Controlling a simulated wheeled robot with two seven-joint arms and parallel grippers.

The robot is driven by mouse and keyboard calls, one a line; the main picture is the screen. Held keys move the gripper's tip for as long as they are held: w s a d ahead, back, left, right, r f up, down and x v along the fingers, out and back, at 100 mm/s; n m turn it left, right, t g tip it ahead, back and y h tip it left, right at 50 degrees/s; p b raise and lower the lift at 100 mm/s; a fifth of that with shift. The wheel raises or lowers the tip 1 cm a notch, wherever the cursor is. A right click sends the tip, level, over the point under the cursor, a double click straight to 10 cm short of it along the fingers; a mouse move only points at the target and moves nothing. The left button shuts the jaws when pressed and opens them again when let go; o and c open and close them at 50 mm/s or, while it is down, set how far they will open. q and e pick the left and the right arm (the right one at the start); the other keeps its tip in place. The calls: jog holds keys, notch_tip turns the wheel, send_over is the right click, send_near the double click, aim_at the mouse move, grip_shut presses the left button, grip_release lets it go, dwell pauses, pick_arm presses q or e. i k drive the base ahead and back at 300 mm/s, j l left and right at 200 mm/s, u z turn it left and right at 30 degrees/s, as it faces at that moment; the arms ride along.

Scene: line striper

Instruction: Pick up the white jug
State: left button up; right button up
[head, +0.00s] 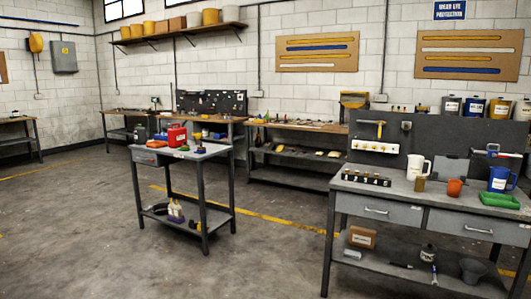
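The white jug (415,167) stands upright on the grey workbench (385,186) at the right of the head view. Its handle is on the right side. A small brown container (420,184) stands right in front of it and covers a little of its base. Neither of my grippers shows in the head view.
A black rack (366,179) is at left. A smaller table (180,153) holds a red can (177,136). Open floor lies between.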

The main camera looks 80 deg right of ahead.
aim_at(416, 162)
jog(key=k, duration=0.65)
jog(key=z, duration=3.55)
jog(key=i+j, duration=0.25)
jog(key=i, duration=0.2)
jog(key=i+j, duration=0.25)
jog(key=i, duration=0.15)
jog(key=i+j, duration=0.25)
jog(key=i, duration=0.2)
jog(key=i+j, duration=0.25)
jog(key=i, duration=0.2)
